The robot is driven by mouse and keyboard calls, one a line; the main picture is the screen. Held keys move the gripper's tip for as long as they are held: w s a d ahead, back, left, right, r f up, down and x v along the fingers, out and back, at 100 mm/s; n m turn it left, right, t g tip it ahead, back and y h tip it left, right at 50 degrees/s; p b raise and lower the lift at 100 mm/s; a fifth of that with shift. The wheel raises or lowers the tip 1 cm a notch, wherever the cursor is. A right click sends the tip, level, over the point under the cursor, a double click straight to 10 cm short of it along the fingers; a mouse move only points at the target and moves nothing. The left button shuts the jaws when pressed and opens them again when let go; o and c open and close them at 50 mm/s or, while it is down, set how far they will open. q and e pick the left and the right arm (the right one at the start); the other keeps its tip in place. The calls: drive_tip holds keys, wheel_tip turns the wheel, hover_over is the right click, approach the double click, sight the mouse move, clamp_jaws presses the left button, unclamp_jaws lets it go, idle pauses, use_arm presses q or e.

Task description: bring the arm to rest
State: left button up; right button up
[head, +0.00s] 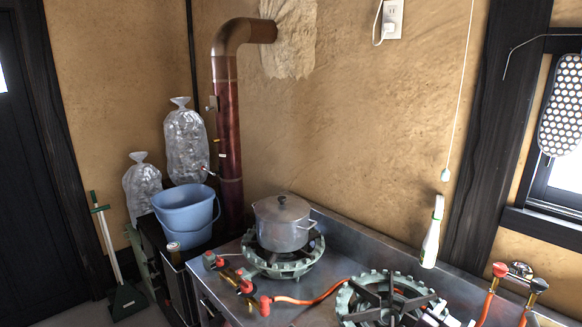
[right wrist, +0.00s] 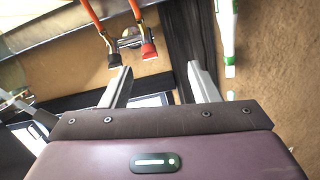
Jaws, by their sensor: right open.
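My right gripper (right wrist: 159,68) shows in the right wrist view with its two grey fingers apart and nothing between them. In the head view only a small part of what looks like this gripper (head: 445,314) shows at the bottom edge, beside the front burner. Most of my right arm is out of the picture. My left gripper and arm are not in the head view.
A lidded pot (head: 283,222) stands on the rear burner; the front burner (head: 385,298) is bare. Orange gas hoses with red valves (head: 499,270) rise at the right. A blue bucket (head: 186,215) stands left of the stove. A green-white bottle-like object (head: 432,232) is by the wall.

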drive_tip(key=s+a+f+n+g+y, duration=0.1)
drive_tip(key=s+a+f+n+y, duration=0.3)
drive_tip(key=a, duration=0.4)
drive_tip(key=s+a+f+n+g+y, duration=0.1)
drive_tip(key=s+a+f+n+y, duration=0.25)
drive_tip(key=a+y, duration=0.3)
drive_tip(key=s+a+r+n+g+y, duration=0.1)
drive_tip(key=s+a+n+g, duration=0.2)
drive_tip(key=s, duration=0.5)
drive_tip(key=s+a+r+n+g+y, duration=0.1)
drive_tip(key=s+a+n+g+y, duration=0.1)
drive_tip(key=s+a+n, duration=0.45)
drive_tip(key=s+d+f+m+g, duration=0.1)
drive_tip(key=s+f, duration=0.1)
drive_tip(key=f, duration=1.3)
drive_tip(key=s+d+f+m, duration=0.1)
drive_tip(key=s+f+m, duration=0.15)
drive_tip(key=f, duration=1.35)
drive_tip(key=s+d+f+n+g, duration=0.1)
drive_tip(key=s+d+f, duration=0.2)
drive_tip(key=s+f, duration=1.4)
drive_tip(key=shift+s+h, duration=0.35)
drive_tip(key=shift+s, duration=0.7)
